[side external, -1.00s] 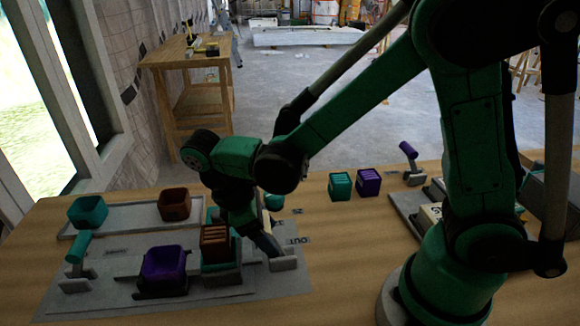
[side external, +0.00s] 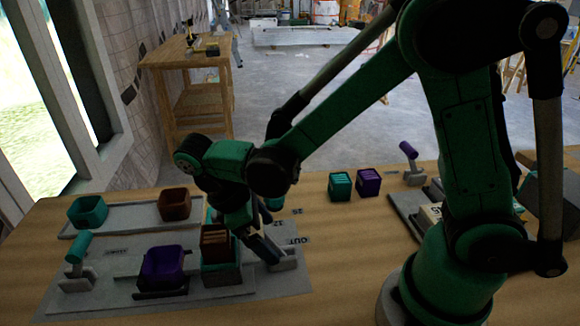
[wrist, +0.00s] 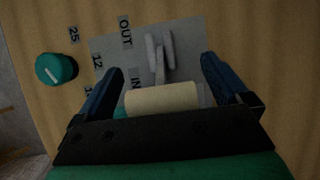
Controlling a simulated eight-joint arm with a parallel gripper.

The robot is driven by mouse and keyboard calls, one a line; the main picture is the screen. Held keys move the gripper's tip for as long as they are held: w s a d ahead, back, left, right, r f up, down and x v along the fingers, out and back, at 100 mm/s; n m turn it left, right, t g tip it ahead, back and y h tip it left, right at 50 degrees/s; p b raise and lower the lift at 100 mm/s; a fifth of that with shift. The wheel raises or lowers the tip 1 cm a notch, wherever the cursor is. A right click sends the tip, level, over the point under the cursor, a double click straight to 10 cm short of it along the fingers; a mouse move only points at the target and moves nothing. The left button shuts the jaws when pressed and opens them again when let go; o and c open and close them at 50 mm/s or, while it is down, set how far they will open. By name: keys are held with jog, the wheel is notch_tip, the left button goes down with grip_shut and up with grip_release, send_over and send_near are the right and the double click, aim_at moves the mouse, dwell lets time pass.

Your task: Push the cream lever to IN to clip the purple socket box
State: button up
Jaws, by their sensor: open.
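The cream lever handle (wrist: 160,98) lies crosswise between my jaws in the wrist view. Its grey stem (wrist: 159,66) runs up to a grey bracket beside the OUT label (wrist: 125,33); the IN label (wrist: 136,83) is nearer the handle. My gripper (wrist: 162,68) is open, one blue finger on each side of the handle; I cannot tell whether it touches. In the side view my gripper (side external: 262,247) is low beside the lever bracket (side external: 284,259) and hides the handle. The purple socket box (side external: 162,268) sits in a dark holder on the grey panel, left of the brown box.
The brown slotted box (side external: 215,244) stands close left of my gripper. A second lever with a teal handle (side external: 77,246) is at the panel's left. Teal (side external: 88,211) and brown (side external: 174,204) open boxes sit behind. A teal knob (wrist: 57,68) is left of the lever.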

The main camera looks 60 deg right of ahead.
jog(key=shift+r, duration=0.1)
jog(key=shift+v, duration=2.7)
jog(key=shift+d+r+m+t+y, duration=0.4)
jog(key=shift+d+m+t, duration=0.1)
jog(key=shift+d+t, duration=0.1)
jog(key=s+d+r+m+t+y, duration=0.1)
jog(key=d+r+m+t+y, duration=0.1)
jog(key=d+m+t, duration=0.4)
jog(key=m+t+y, duration=0.1)
jog(key=m+t, duration=0.1)
jog(key=t, duration=0.1)
jog(key=shift+t, duration=0.4)
